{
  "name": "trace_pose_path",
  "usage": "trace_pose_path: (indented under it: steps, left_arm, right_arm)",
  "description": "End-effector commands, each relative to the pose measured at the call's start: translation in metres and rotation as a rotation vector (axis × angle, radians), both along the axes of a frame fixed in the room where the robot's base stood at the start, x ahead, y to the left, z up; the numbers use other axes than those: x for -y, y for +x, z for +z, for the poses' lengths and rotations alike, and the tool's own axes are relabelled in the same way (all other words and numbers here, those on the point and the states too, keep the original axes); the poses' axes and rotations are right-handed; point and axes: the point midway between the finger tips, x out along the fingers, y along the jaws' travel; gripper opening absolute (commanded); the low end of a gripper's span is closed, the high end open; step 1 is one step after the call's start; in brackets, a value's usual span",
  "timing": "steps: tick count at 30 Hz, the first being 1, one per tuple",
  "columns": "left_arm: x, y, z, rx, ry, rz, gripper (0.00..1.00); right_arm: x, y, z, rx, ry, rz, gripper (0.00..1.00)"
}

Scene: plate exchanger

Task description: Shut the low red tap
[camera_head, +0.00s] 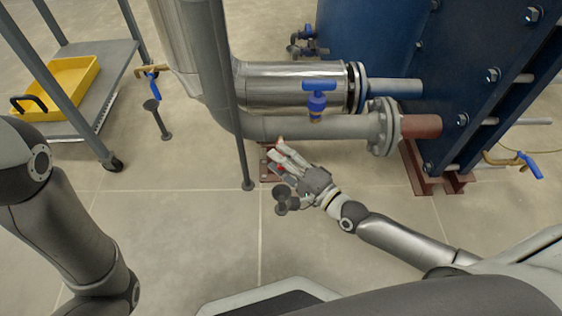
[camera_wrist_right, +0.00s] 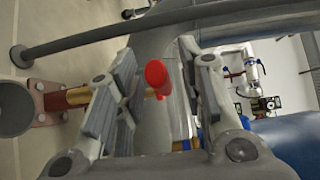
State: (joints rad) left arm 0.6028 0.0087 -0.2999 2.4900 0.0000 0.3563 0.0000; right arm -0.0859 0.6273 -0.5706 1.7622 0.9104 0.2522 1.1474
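The left finger hides part of the brass body. In the head view my right gripper (camera_head: 279,155) is low, just in front of the flanged grey pipe. A small bit of red (camera_head: 280,168) shows among its fingers; most of the tap is hidden there. I cannot tell whether a finger touches the handle. My left gripper is out of view.
A blue-handled valve (camera_head: 317,95) sits on the grey pipe (camera_head: 290,128) above my gripper. A thin upright post (camera_head: 242,150) stands to its left. The blue exchanger (camera_head: 475,80) is at right. A cart with a yellow tray (camera_head: 72,70) stands at left. The front floor is mostly clear.

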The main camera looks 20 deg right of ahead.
Motion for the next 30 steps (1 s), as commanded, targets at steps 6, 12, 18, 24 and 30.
trace_pose_path:
  steps: [6, 12, 18, 24, 30]
  left_arm:
    - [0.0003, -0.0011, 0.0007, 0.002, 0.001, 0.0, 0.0]
    - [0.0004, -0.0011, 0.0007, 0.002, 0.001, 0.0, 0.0]
    - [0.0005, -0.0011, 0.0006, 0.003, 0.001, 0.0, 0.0]
    - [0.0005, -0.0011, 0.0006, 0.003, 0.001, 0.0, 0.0]
    - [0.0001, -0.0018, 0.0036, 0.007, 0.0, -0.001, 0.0]
  right_arm:
    - [-0.0013, 0.0021, 0.0002, -0.001, 0.0, 0.0, 0.36]
    - [-0.0013, 0.0019, 0.0002, -0.001, 0.0, 0.0, 0.22]
    - [-0.0013, 0.0018, 0.0001, -0.001, 0.0, 0.0, 0.0]
    - [-0.0013, 0.0017, -0.0001, -0.001, 0.0, 0.001, 0.0]
    - [-0.0026, 0.0017, 0.0011, -0.002, 0.002, -0.008, 0.0]
